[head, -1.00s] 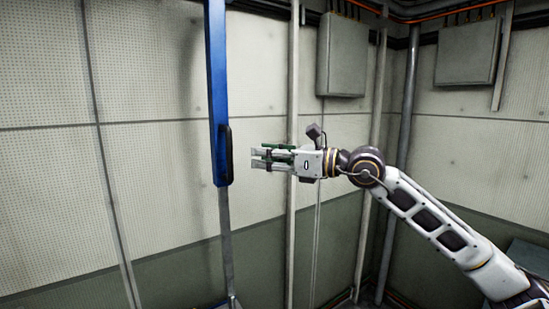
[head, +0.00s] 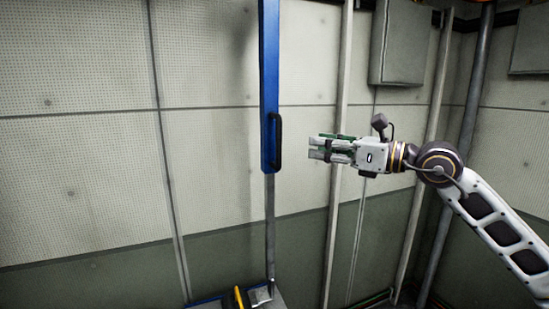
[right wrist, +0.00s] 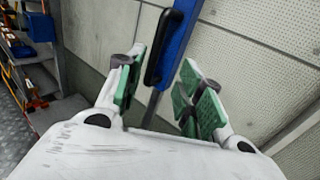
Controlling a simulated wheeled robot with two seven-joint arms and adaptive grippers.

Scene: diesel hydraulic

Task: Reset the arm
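My right arm (head: 490,215) reaches in from the right in the head view. Its gripper (head: 318,149) has grey fingers with green pads and points left. In the right wrist view the gripper (right wrist: 163,75) has its fingers spread apart, with nothing held between them. A blue vertical bar (head: 269,70) with a black handle (head: 275,143) is just left of the fingertips in the head view, with a visible gap. In the right wrist view the handle (right wrist: 160,50) shows beyond the fingers. My left gripper is not in view.
A pale panelled wall (head: 90,160) is behind the bar. A grey wall box (head: 403,40) and vertical pipes stand behind my right arm. A base with a yellow part (head: 238,297) is below the bar. Shelves (right wrist: 40,75) show left in the right wrist view.

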